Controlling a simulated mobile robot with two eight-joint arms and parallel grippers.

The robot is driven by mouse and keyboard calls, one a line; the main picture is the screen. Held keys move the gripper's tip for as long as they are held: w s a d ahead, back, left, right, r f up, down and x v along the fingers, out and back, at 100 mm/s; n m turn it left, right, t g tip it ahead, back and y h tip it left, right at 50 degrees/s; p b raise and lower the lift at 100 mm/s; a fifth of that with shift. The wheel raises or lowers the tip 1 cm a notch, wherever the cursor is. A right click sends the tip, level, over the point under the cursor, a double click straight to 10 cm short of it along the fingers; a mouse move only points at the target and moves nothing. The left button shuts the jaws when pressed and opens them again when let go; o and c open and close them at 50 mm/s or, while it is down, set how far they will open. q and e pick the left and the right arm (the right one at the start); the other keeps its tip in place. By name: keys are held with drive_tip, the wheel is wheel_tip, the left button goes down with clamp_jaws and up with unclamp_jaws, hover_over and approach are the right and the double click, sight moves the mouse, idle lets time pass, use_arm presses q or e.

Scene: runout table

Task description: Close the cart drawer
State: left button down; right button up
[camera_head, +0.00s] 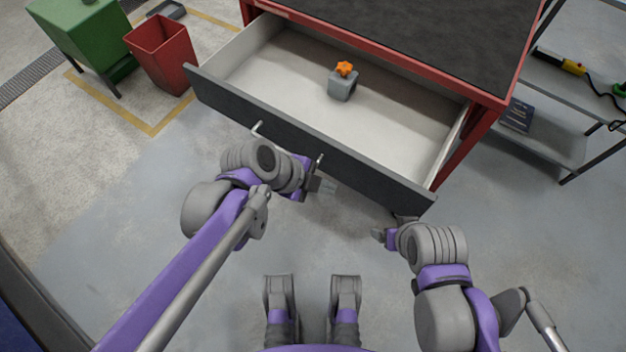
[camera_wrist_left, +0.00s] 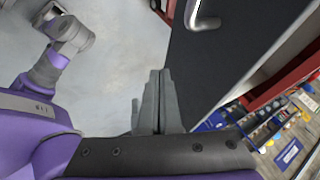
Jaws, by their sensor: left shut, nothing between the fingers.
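The cart drawer (camera_head: 365,118) is pulled out from the red cart (camera_head: 485,135), with a pale inside and a dark front panel (camera_head: 380,178). The metal drawer handle (camera_head: 257,127) is on the front panel, its middle partly hidden by my left wrist. In the left wrist view the handle (camera_wrist_left: 205,18) shows at the top, beyond the fingers. My left gripper (camera_head: 327,186) is shut and empty just in front of the panel, near the handle's right end; its fingers (camera_wrist_left: 155,100) are together. My right gripper (camera_head: 382,235) is in front of the panel's right end, its fingers unclear.
A grey block with an orange knob (camera_head: 343,85) lies inside the drawer. A red bin (camera_head: 162,55) and green cabinet (camera_head: 85,40) stand at the upper left. A metal shelf (camera_head: 560,140) is on the right. The floor before the drawer is clear.

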sight(350, 179)
use_arm(q)
drive_tip(key=shift+w+d+f+b, duration=0.2)
drive_tip(key=shift+w+d+f, duration=0.05)
drive_tip(key=shift+w+d, duration=0.6)
drive_tip(key=shift+w+d+f+b, duration=0.2)
drive_tip(key=shift+w+d, duration=0.45)
drive_tip(key=shift+w, duration=0.25)
use_arm(e)
drive_tip(key=shift+w+f, duration=0.1)
drive_tip(key=shift+f, duration=0.6)
